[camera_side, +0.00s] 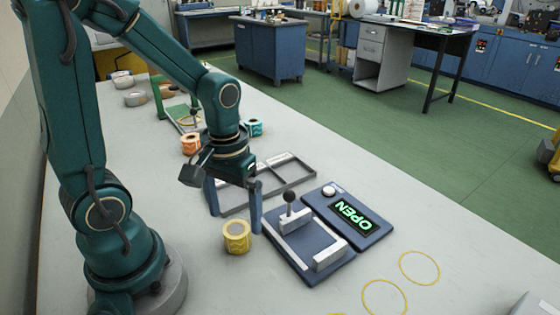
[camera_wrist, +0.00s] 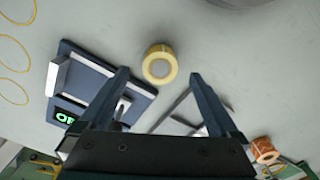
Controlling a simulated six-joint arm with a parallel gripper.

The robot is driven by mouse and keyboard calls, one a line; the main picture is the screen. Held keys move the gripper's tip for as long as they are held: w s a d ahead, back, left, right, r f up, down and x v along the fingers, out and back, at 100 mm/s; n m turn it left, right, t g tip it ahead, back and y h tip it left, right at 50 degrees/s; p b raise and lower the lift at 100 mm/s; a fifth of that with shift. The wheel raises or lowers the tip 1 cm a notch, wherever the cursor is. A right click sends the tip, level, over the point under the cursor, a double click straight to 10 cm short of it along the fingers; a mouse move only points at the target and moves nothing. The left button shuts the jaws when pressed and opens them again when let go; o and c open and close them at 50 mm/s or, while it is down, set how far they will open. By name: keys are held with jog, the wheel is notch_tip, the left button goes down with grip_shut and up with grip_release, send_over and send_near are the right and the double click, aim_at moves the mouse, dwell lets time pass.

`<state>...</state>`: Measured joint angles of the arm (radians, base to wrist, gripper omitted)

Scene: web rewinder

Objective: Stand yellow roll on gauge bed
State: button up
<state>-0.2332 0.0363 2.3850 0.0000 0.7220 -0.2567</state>
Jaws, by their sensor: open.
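The yellow roll (camera_side: 236,237) stands upright on the grey bench, left of the gauge bed and apart from it. In the wrist view the yellow roll (camera_wrist: 160,66) shows its pale round top, beyond and between my fingers. The gauge bed (camera_side: 300,250) is a blue plate with a pale block, a black ball-topped lever and a second pale block at its front; nothing rests on its bare middle. My gripper (camera_side: 233,207) is open and empty, its fingers pointing down above the bench, behind the yellow roll. In the wrist view my gripper (camera_wrist: 163,75) has its fingers spread wide.
A panel reading OPEN (camera_side: 350,215) adjoins the gauge bed. A grey divided tray (camera_side: 290,182) lies behind. Orange (camera_side: 190,144) and teal (camera_side: 254,127) rolls stand farther back by a green stand (camera_side: 165,110). Yellow rings (camera_side: 420,267) mark the clear front right bench.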

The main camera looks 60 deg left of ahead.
aim_at(236, 228)
jog(key=shift+f, duration=2.4)
grip_shut()
jog(key=shift+r, duration=0.1)
